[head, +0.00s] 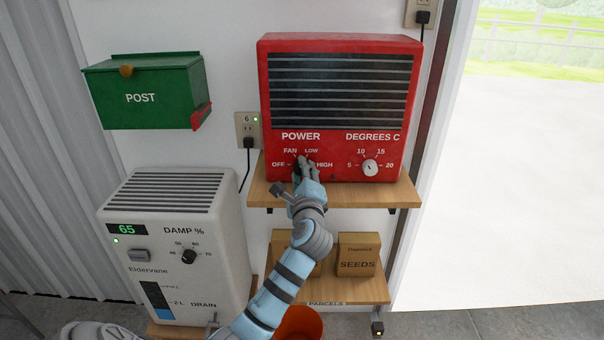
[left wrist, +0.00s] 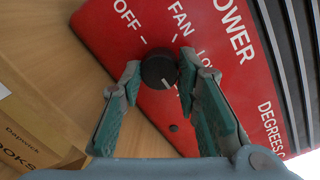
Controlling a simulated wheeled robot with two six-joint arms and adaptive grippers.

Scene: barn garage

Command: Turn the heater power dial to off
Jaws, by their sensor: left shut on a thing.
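The red heater (head: 340,75) stands on a wooden shelf, with POWER labels OFF, FAN, LOW and HIGH on its front. My left gripper (head: 302,163) is at the power dial and mostly hides it in the head view. In the left wrist view, the dark round power dial (left wrist: 158,70) sits between the two fingertips of my left gripper (left wrist: 160,75), which is shut on it from both sides. The dial's white mark is on its lower side there, away from the OFF label. The finger hides the HIGH label in that view. My right gripper is not in view.
The white degrees dial (head: 370,168) is to the right on the heater. The wooden shelf (head: 385,194) juts out below. A dehumidifier (head: 180,250) stands lower left, a green post box (head: 140,92) hangs upper left, and a seeds box (head: 357,256) sits on the lower shelf.

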